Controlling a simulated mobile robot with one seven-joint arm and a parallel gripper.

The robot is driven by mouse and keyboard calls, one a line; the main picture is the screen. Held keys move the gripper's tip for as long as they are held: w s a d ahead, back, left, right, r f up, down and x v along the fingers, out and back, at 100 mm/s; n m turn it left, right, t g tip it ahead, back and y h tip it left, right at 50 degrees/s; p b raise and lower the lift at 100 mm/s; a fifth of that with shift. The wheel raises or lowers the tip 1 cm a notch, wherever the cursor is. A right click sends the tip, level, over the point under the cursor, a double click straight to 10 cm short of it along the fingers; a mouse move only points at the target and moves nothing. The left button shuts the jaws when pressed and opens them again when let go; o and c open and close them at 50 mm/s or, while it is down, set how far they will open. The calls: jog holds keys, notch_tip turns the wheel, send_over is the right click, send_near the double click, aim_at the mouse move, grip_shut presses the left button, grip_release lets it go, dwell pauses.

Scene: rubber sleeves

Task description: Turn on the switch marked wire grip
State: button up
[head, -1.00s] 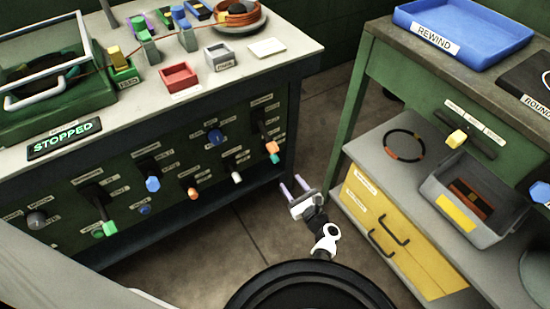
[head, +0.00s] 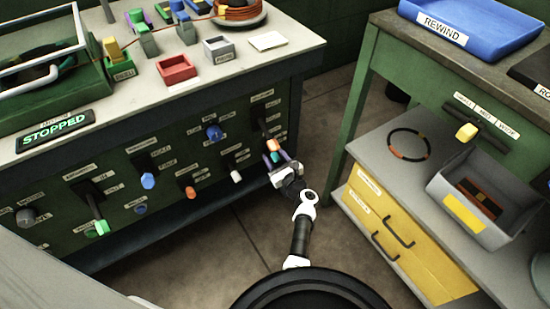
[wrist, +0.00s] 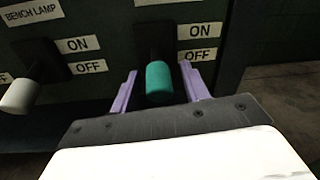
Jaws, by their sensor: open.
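My gripper (head: 279,161) is open at the right end of the green panel's front, by a teal-tipped lever (wrist: 159,82). In the wrist view its two purple fingers (wrist: 161,90) stand on either side of the teal tip, with gaps showing. The lever comes out of a dark mount, with an ON label (wrist: 199,31) above and an OFF label (wrist: 198,54) below at its right. Its name label is out of the wrist view and too small in the head view, so I cannot read "wire grip" anywhere.
An orange-tipped lever (head: 273,145) sits just above the teal one. Left of it is the white-tipped bench lamp switch (wrist: 20,96), also in the head view (head: 236,176). More knobs line the panel. A green workbench with a yellow drawer unit (head: 400,245) stands right.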

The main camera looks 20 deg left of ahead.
jog(key=c, duration=1)
jog(key=r+p, duration=0.1)
jog(key=p, duration=0.2)
jog(key=shift+d+g+h+p, duration=0.1)
jog(key=shift+g+h+p, duration=0.2)
jog(key=r+g+h+p, duration=0.1)
jog(key=p, duration=0.4)
jog(key=shift+s, duration=0.1)
jog(key=g+h+p, duration=0.1)
jog(key=p, duration=0.3)
jog(key=r+g+h+p, duration=0.1)
jog(key=p, duration=0.4)
jog(key=shift+d+h, duration=0.1)
jog(key=shift+h, duration=0.3)
jog(key=shift+p, duration=1)
jog(key=shift+f+g+h+p, duration=0.2)
jog(key=shift+g+h+p, duration=0.2)
jog(key=shift+p, duration=0.15)
